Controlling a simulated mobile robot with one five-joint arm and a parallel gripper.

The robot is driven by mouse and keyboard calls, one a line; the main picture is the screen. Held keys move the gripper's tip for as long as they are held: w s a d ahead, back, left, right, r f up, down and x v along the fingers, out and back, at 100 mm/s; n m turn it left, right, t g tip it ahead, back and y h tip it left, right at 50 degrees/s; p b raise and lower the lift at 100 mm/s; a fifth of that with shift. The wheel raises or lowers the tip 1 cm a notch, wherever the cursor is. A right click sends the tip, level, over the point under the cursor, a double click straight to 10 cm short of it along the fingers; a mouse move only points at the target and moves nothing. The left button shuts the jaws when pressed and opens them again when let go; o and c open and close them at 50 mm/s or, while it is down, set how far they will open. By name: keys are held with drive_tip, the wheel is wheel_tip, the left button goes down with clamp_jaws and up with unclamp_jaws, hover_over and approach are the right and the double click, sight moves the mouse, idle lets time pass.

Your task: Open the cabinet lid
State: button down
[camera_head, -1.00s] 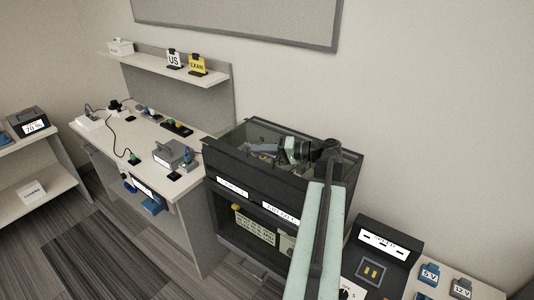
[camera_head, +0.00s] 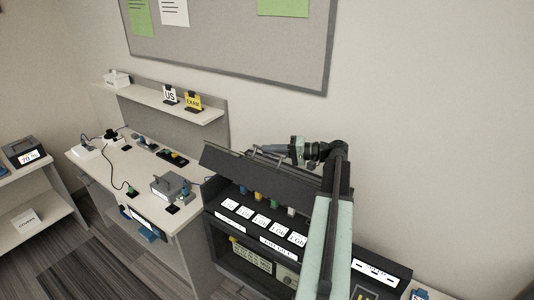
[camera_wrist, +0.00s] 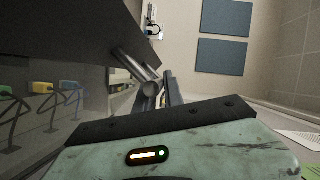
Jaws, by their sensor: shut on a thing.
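The dark cabinet (camera_head: 225,232) stands in the middle of the head view with its lid (camera_head: 232,163) raised and tilted, front edge up. Beneath the lid a row of white labels (camera_head: 261,221) and several coloured plugs (camera_head: 259,196) show inside. My gripper (camera_head: 262,153) is at the raised lid, reaching in from the right. In the wrist view the jaws are shut on a grey round bar (camera_wrist: 135,65), which appears to be the lid's handle. The dark lid panel (camera_wrist: 75,35) fills the upper left there. The exact grip contact is partly hidden.
A workbench (camera_head: 115,160) with a grey box (camera_head: 166,186) and cables stands left of the cabinet. A wall board (camera_head: 230,45) hangs behind. A dark panel unit (camera_head: 378,272) stands at the right.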

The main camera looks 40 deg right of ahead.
drive_tip(key=shift+d+r, duration=0.1)
drive_tip(key=shift+d, duration=0.05)
drive_tip(key=c, duration=1.5)
unclamp_jaws()
drive_tip(key=shift+w, duration=0.15)
drive_tip(key=shift+o, duration=0.2)
drive_tip(key=f+p+v, duration=0.1)
drive_tip(key=v, duration=0.7)
drive_tip(key=shift+r, duration=0.5)
